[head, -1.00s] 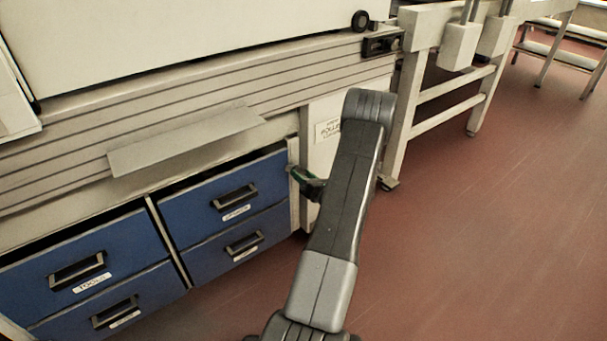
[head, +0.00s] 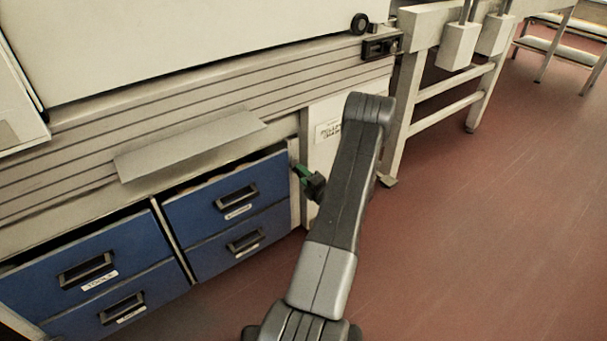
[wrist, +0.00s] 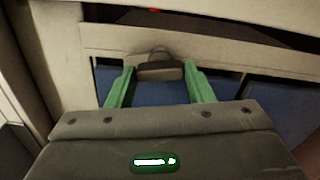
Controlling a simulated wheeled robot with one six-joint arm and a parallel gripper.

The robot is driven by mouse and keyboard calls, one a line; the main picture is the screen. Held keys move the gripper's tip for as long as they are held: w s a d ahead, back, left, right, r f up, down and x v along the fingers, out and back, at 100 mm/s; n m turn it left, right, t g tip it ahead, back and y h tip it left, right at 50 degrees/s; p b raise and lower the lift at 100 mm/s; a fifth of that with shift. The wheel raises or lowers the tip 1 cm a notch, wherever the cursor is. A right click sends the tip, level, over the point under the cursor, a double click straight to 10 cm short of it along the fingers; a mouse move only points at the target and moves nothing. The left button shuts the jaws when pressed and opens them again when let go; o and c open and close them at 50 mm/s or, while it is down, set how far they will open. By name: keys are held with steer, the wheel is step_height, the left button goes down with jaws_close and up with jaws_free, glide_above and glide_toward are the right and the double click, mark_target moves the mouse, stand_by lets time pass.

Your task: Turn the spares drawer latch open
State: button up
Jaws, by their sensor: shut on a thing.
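The latch (wrist: 160,71) is a small dark bar with a rounded grey top on the pale frame in the wrist view. My gripper (wrist: 160,80) has its two green fingers on either side of the latch and is shut on it. In the head view my gripper (head: 299,172) is at the pale post beside the upper right blue drawer (head: 228,196), with the latch hidden there. That drawer has a dark handle and a white label too blurred to read surely.
Other blue drawers (head: 84,268) lie left and below. A grey sloping plate (head: 190,148) juts out above them. A pale panel with a label (head: 328,131) stands behind my arm. Red floor (head: 480,240) is clear to the right.

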steer(key=shift+m+p, duration=0.3)
steer(key=shift+m, duration=0.9)
steer(key=shift+o, duration=0.2)
steer(key=shift+c, duration=0.2)
steer(key=o, duration=1)
steer(key=shift+s+d, duration=0.1)
steer(key=p+v, duration=0.2)
steer(key=v, duration=1.1)
steer(key=shift+s, duration=0.3)
steer(key=shift+w+d, duration=0.1)
